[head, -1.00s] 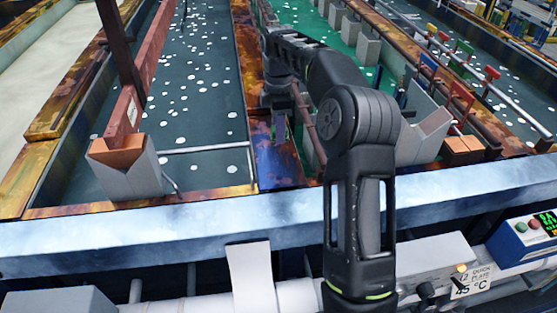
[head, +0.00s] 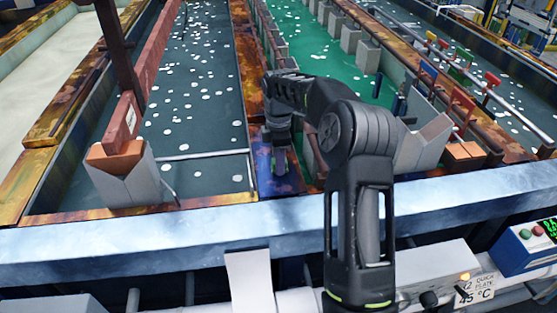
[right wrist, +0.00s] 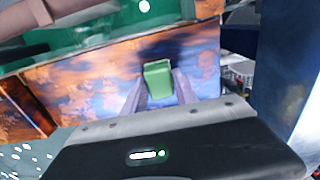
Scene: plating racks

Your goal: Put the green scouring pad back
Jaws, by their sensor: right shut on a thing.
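The green scouring pad (right wrist: 158,80) is a small green block between the fingertips of my right gripper (right wrist: 160,90) in the right wrist view. The gripper is shut on it. Behind the pad is a rust-and-blue stained ledge (right wrist: 95,85), with a dark shadow beside the pad. I cannot tell whether the pad touches the ledge. In the head view my right gripper (head: 279,162) points down over the blue-stained front part of the divider (head: 270,183) between two tanks. The pad is mostly hidden there. My left gripper is not in view.
A dark tank (head: 205,100) with floating white discs lies left of the divider and a green tank (head: 310,60) lies right. A grey V-shaped support (head: 125,180) stands at front left, another (head: 420,145) at right. A metal rail (head: 220,220) crosses the front.

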